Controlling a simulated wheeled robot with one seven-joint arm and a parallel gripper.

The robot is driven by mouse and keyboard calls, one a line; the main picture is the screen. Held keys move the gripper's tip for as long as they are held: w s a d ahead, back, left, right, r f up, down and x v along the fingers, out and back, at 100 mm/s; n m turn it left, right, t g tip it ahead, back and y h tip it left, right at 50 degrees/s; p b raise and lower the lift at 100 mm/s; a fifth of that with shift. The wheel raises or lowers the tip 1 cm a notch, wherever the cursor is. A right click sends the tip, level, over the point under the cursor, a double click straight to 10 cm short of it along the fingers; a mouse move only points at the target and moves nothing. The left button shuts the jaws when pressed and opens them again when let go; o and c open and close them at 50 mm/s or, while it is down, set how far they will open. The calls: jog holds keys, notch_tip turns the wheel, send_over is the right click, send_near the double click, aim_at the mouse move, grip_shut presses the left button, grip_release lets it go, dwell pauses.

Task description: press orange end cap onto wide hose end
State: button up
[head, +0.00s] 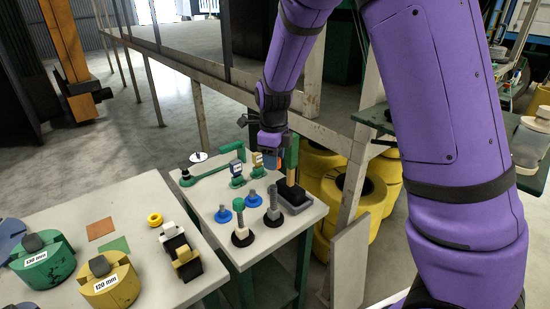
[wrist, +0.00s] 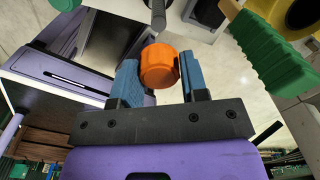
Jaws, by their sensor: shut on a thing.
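My gripper (wrist: 156,80) is shut on the orange end cap (wrist: 158,65), which sits between its two blue fingers in the wrist view. In the head view my gripper (head: 276,153) hangs over the back of the small white table, and the cap is too small there to make out surely. A grey rod-like end (wrist: 158,14) shows beyond the cap in the wrist view; I cannot tell if it is the wide hose end or if they touch. Upright grey posts on dark round bases stand on the table, one plain (head: 273,203) and one green-topped (head: 240,222).
A dark block (head: 295,203) stands at the small table's (head: 262,248) right edge. Blue round pieces (head: 223,215) and green fittings (head: 236,172) stand nearby. Green (head: 42,258) and yellow (head: 110,285) coils lie on the front left table. Large yellow coils (head: 350,195) stack behind.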

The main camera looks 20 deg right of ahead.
aim_at(274, 186)
jog(key=shift+f, duration=3)
jog(key=shift+f, duration=1.3)
jog(key=o, duration=1.2)
jog(key=shift+a+r, duration=0.1)
jog(key=shift+r, duration=2.2)
notch_tip(274, 186, up, 11)
jog(key=shift+a+f, duration=0.1)
